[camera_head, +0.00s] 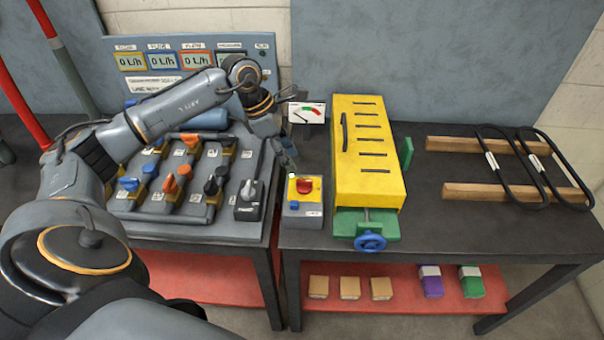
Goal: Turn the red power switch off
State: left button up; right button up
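The red power switch (304,185) is a red knob on a yellow plate, on top of a small grey switch box (302,209). The box stands near the front left of the right-hand table. My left gripper (289,160) points down just behind and to the left of the switch, and looks apart from it. Its fingers are small and dark here, so I cannot tell whether they are open or shut. My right gripper is not in view.
A panel of valves with coloured handles (185,172) lies left of the switch box. A small gauge (306,113) stands behind it. A yellow machine (366,160) with a blue handwheel (370,242) stands to the right. Black loops on wooden bars (510,190) lie further right.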

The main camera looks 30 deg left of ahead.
aim_at(304, 180)
pick_arm(q)
jog(key=p+x, duration=0.1)
jog(key=x, duration=0.7)
jog(key=shift+d+f, duration=0.1)
jog(key=shift+f, duration=0.05)
grip_shut()
